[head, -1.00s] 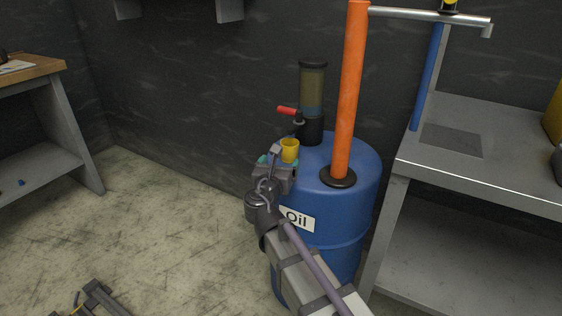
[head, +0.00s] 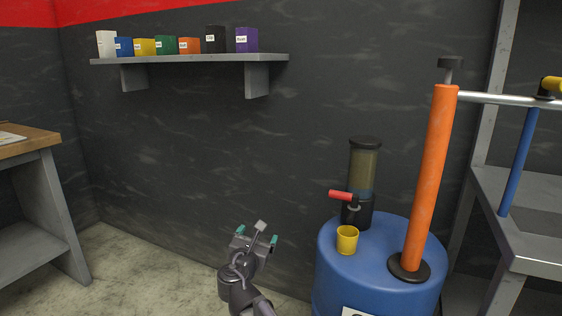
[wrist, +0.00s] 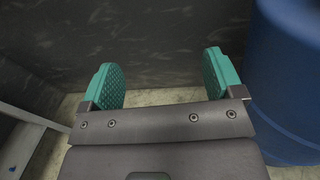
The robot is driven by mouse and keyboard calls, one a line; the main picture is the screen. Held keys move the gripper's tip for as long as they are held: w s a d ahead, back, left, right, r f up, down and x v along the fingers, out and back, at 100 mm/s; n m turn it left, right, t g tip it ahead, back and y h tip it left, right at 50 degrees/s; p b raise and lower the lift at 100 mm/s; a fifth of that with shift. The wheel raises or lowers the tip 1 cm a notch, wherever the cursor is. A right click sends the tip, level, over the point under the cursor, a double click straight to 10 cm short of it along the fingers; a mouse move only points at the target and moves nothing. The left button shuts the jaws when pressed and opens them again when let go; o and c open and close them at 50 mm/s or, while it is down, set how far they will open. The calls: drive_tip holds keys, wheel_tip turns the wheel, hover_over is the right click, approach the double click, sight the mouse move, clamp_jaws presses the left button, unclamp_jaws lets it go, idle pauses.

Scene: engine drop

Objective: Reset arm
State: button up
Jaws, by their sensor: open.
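My gripper (head: 257,238) is open and empty, left of the blue oil barrel (head: 338,262) and apart from it. In the wrist view its two teal fingers (wrist: 160,82) stand wide apart with only the dark wall and a strip of floor behind them. The barrel (wrist: 290,60) shows at the right edge of that view. A yellow cup (head: 347,240) stands upright on the barrel top, below the red-handled tap of a clear dispenser (head: 362,170).
An orange pump tube (head: 432,180) rises from the barrel, with a metal spout reaching right. A wall shelf (head: 190,60) holds several labelled boxes. A grey shelf unit (head: 545,265) stands right, a workbench (head: 30,148) left. Floor between bench and barrel is clear.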

drive_tip(key=s+d+f+m+g+y, duration=0.2)
drive_tip(key=s+d+f+m+g, duration=0.8)
drive_tip(key=m, duration=0.6)
drive_tip(key=s+d+f+m+g+y, duration=0.2)
drive_tip(key=s+d+f+m+g, duration=0.45)
drive_tip(key=s+d+m, duration=0.7)
wheel_tip(320, 180, up, 34)
drive_tip(key=w+d+m+p, duration=0.1)
drive_tip(key=w+m+p, duration=0.1)
drive_tip(key=p, duration=3.2)
drive_tip(key=shift+r+g, duration=0.2)
drive_tip(key=shift+g, duration=0.15)
